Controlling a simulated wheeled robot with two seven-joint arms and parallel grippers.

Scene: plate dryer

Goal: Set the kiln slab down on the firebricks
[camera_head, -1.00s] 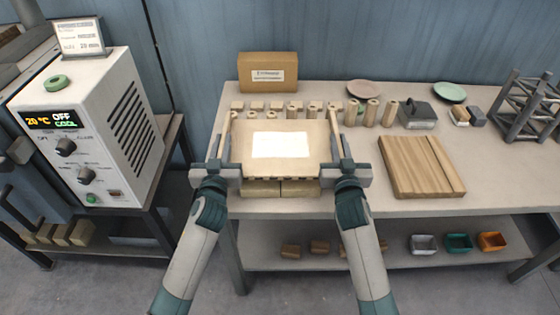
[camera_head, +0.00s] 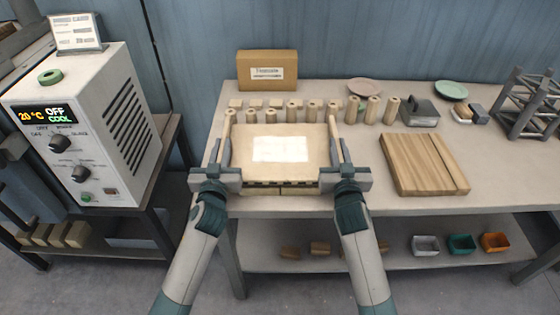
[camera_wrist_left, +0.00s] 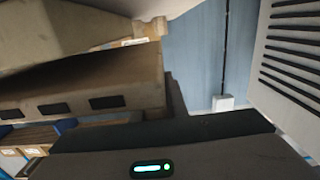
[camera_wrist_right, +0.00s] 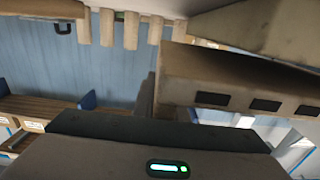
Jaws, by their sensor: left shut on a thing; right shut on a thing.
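The kiln slab (camera_head: 240,150) is a flat beige plate with a bright white rectangle (camera_head: 280,149) on its top. It looks roughly level. Its front edge has dark notches, which also show on the slab in the left wrist view (camera_wrist_left: 150,83) and the right wrist view (camera_wrist_right: 180,75). My left gripper (camera_head: 228,148) is shut on the slab's left side, and my right gripper (camera_head: 338,150) on its right side. Pale firebricks (camera_head: 262,191) show as a thin strip below the front edge; the rest is hidden. I cannot tell whether slab and bricks touch.
Several short posts (camera_head: 310,112) stand just behind the slab, with a cardboard box (camera_head: 267,72) further back. A wooden board (camera_head: 423,165) lies to the right. The kiln controller (camera_head: 88,130) stands left of the table (camera_head: 500,180). Small bins (camera_head: 459,243) sit on the lower shelf.

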